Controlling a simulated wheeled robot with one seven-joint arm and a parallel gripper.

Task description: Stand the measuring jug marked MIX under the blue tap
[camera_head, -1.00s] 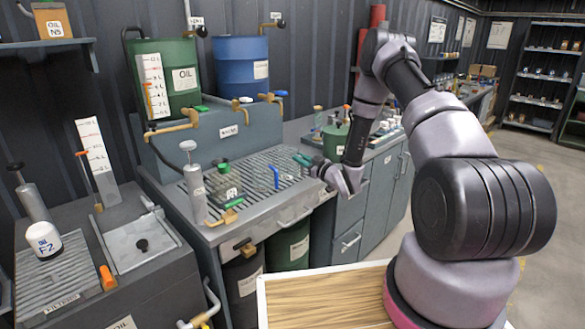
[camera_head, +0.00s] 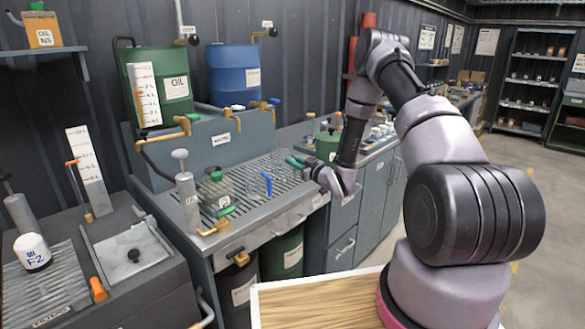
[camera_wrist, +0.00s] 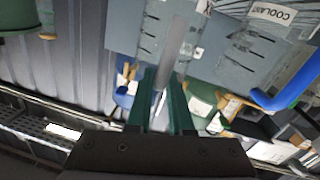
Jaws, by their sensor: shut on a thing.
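My gripper (camera_head: 294,161) has teal fingers and reaches over the right end of the slatted drain tray (camera_head: 245,200). In the wrist view my gripper (camera_wrist: 163,105) is closed on a thin pale grey piece (camera_wrist: 176,45); what it belongs to is unclear. A blue hook-shaped piece (camera_head: 267,184) stands over the slats left of my fingers, perhaps a jug handle. I cannot read MIX anywhere.
A green oil drum (camera_head: 176,88) stands behind. A dark green can (camera_head: 326,146) is right of the tray. Mid-tray slats look partly clear.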

